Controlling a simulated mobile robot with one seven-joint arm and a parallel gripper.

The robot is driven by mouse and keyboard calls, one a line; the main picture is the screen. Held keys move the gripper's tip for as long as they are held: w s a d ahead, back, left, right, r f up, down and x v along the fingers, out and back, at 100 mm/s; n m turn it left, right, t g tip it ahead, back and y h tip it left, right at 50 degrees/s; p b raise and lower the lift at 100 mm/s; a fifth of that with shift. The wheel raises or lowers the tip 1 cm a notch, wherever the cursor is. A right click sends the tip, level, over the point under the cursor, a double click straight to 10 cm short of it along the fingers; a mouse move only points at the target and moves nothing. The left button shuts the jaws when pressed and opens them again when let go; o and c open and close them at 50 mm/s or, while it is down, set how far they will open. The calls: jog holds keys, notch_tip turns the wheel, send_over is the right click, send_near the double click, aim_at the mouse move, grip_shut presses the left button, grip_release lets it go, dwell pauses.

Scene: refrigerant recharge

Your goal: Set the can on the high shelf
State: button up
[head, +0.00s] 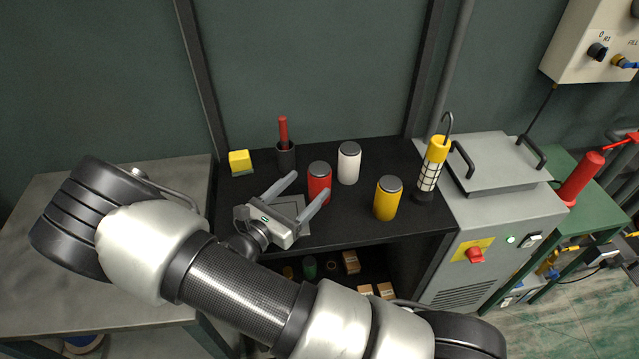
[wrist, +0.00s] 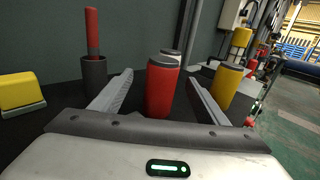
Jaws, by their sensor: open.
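Three cans stand upright on the black top of a shelf unit (head: 345,232): a red can (head: 319,181), a white can (head: 349,165) behind it and a yellow can (head: 387,200) to the right. My gripper (head: 311,183) is open, with its fingers pointing toward the red can. In the wrist view the red can (wrist: 162,90) shows between the two spread fingers, with a gap on either side. The white can is mostly hidden behind it there. The yellow can (wrist: 226,85) is outside the right finger.
A yellow block (head: 240,162) and a black cup holding a red-handled tool (head: 285,145) stand at the back left. A caged yellow lamp (head: 431,170) stands at the right beside a grey machine (head: 490,220). A lower shelf holds small boxes (head: 351,262).

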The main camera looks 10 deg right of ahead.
aim_at(311, 182)
jog(key=x, duration=0.4)
jog(key=shift+w+d, duration=0.25)
jog(key=shift+x, duration=2.65)
jog(key=shift+s, duration=0.2)
jog(key=c, duration=1.5)
jog(key=s+r+n+t+y+p, duration=0.1)
jog(key=s+r+p, duration=0.1)
jog(key=r, duration=0.3)
jog(key=s+d+r+n+t+y+p, duration=0.1)
jog(key=s+r+p, duration=0.1)
jog(key=r+p, duration=0.3)
jog(key=s+r+n+t+y+p, duration=0.1)
jog(key=s+r+y+p, duration=0.1)
jog(key=r+p, duration=0.2)
jog(key=shift+s+d+r, duration=0.15)
jog(key=shift+r, duration=0.7)
jog(key=shift+s+d+r, duration=0.15)
jog(key=shift+s+r, duration=0.05)
jog(key=shift+r, duration=0.65)
